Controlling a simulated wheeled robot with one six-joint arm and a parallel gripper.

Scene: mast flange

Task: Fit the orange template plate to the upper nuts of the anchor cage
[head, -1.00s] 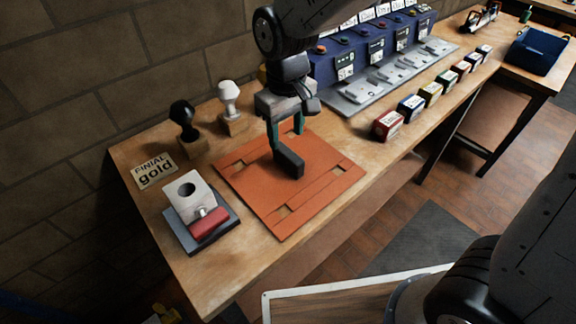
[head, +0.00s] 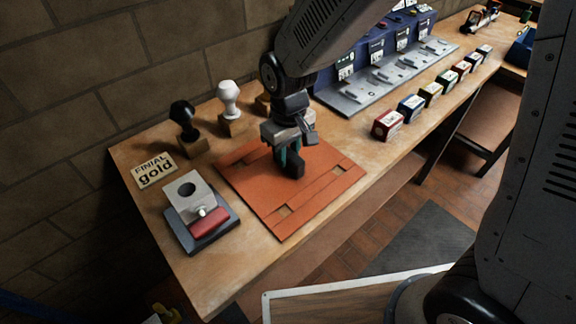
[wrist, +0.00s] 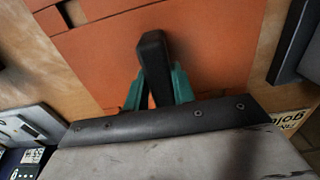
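The orange template plate (head: 255,200) lies flat on the wooden bench, with rectangular cut-outs near its edges. A black block-shaped handle (head: 293,168) stands up at its middle. My gripper (head: 287,157) is down over the plate with its green fingers on either side of the handle. In the wrist view the fingers (wrist: 156,88) look closed against the handle (wrist: 154,55), and the orange plate (wrist: 215,45) fills the background. The plate still rests on the bench. The anchor cage and its upper nuts are not in view.
A grey block with a hole and a red part (head: 195,205) sits left of the plate. Black (head: 184,120) and white (head: 230,100) finials stand behind, near the "FINIAL gold" sign (head: 157,170). Several small boxes (head: 388,124) and a blue panel unit (head: 375,60) lie to the right.

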